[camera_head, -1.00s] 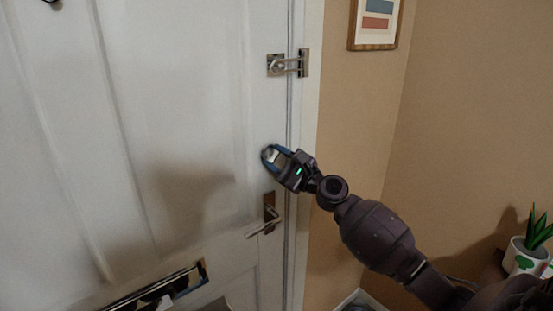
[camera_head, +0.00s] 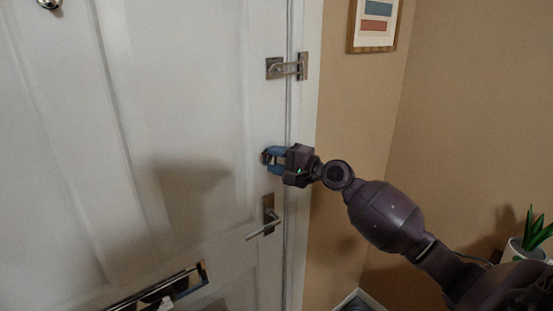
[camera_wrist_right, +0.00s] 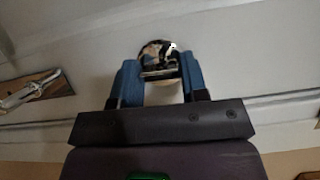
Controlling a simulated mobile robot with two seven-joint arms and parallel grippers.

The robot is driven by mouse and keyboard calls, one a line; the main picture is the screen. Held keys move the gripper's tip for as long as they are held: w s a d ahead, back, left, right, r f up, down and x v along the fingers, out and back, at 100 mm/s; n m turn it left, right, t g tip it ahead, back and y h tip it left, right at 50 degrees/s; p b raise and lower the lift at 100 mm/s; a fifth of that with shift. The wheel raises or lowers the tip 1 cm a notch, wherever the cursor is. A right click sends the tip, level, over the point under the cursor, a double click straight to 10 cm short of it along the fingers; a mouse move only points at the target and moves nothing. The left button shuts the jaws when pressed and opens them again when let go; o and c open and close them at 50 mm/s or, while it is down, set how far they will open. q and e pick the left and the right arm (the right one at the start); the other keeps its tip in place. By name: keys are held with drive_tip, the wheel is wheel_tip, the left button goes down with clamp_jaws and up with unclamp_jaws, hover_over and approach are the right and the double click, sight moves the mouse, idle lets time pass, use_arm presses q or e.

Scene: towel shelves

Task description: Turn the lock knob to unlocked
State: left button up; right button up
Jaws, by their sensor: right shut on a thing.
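The lock knob (camera_wrist_right: 158,58) is a small shiny metal piece on a round plate, set in the white door (camera_head: 190,110) above the lever handle. My right gripper (camera_head: 268,158) is at the knob, its blue fingers on either side of it. In the right wrist view, the gripper (camera_wrist_right: 160,75) is shut on the knob, which sits between the fingertips. The knob is mostly hidden by the fingers in the head view. My left gripper is not in view.
The lever handle (camera_head: 264,226) is just below the gripper. A swing-bar latch (camera_head: 287,67) sits above it on the door edge and frame. A letter slot (camera_head: 160,289) is low on the door. A framed picture (camera_head: 375,24) and a potted plant (camera_head: 531,236) are at the right.

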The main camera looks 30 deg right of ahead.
drive_tip(key=shift+n, duration=0.3)
drive_tip(key=o, duration=0.9)
drive_tip(key=shift+b+v, duration=1.05)
drive_tip(key=shift+v, duration=4.35)
drive_tip(key=shift+r, duration=0.1)
